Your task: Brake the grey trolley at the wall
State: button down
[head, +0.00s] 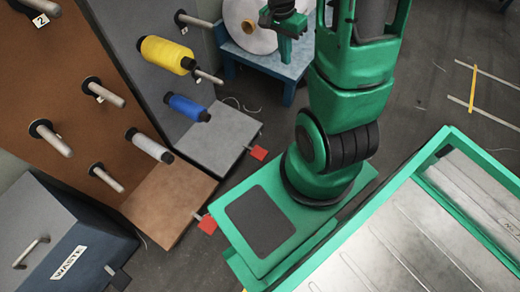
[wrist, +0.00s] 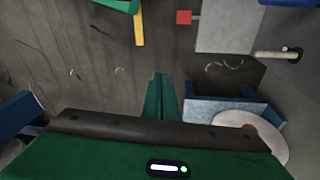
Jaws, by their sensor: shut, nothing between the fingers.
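The grey trolley (head: 215,140) leans its tall grey panel at the wall side, with a flat grey base on the floor. It carries a yellow spool (head: 167,55) and a blue spool (head: 187,107). A red pedal (head: 259,153) sticks out on a thin rod from its base's front right side. In the wrist view the red pedal (wrist: 184,17) is at the top, beside the grey base (wrist: 226,27). My gripper (head: 290,48) is shut and empty, in front of the white roll in the head view. Its green fingers (wrist: 160,78) point over bare floor, apart from the pedal.
A brown trolley (head: 158,195) with pegs and its own red pedal (head: 208,225) stands left of the grey one. A blue stand (head: 275,67) bears a white roll (head: 247,22). A waste bin (head: 50,240) is at lower left. Dark floor lies between the stand and my base.

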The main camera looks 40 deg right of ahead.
jog(key=w+d+f+m, duration=0.1)
jog(key=w+f+m, duration=0.25)
jog(key=f, duration=0.65)
jog(key=m+y, duration=0.2)
jog(key=m, duration=1.1)
send_over(260, 153)
notch_tip(260, 153, down, 36)
jog(key=shift+w+r+t, duration=0.2)
jog(key=shift+r+t, duration=0.05)
jog(key=shift+t, duration=0.15)
jog(key=shift+f, duration=0.1)
notch_tip(260, 153, down, 14)
jog(key=shift+r, duration=0.1)
